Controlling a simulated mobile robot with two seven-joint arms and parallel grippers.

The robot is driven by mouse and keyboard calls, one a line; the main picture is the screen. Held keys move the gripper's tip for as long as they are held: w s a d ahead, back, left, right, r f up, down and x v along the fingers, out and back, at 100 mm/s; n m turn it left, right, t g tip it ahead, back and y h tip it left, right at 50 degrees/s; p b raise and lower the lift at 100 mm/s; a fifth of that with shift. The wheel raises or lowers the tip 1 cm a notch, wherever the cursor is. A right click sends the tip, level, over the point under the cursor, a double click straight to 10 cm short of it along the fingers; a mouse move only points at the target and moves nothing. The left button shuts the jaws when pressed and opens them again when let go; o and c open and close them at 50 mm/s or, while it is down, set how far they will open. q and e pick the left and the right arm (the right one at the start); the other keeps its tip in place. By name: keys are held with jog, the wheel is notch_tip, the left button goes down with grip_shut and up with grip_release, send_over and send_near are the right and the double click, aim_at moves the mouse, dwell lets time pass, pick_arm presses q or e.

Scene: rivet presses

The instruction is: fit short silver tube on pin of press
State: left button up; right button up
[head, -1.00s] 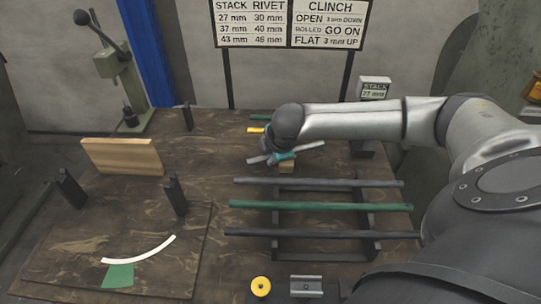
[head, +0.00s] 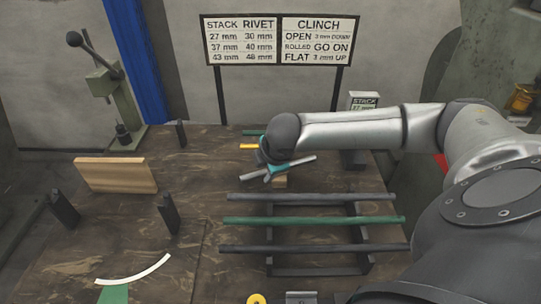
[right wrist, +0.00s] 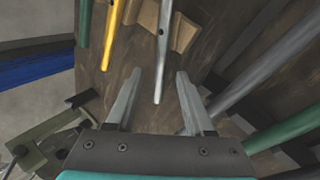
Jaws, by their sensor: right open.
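The short silver tube (right wrist: 163,50) lies between the fingers of my right gripper (right wrist: 158,95) in the right wrist view, with a visible gap on each side. That gripper is open. One end of the tube rests by a wooden block (right wrist: 182,32). In the head view the tube (head: 304,161) shows beside the right gripper (head: 270,168), partly hidden by the wrist. The green press (head: 110,88) with a black-knobbed lever stands at the far left, well away from the gripper. I cannot make out its pin clearly. My left gripper is not in view.
A yellow tube (right wrist: 110,30) and a green tube (right wrist: 85,22) lie beside the silver one. Long dark and green rods (head: 310,221) lie across a black rack. A wooden board (head: 115,175) and black posts (head: 167,214) stand on the left of the table.

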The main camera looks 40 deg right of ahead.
jog(key=p+v, duration=0.2)
jog(key=v, duration=0.7)
jog(key=shift+s+a, duration=0.1)
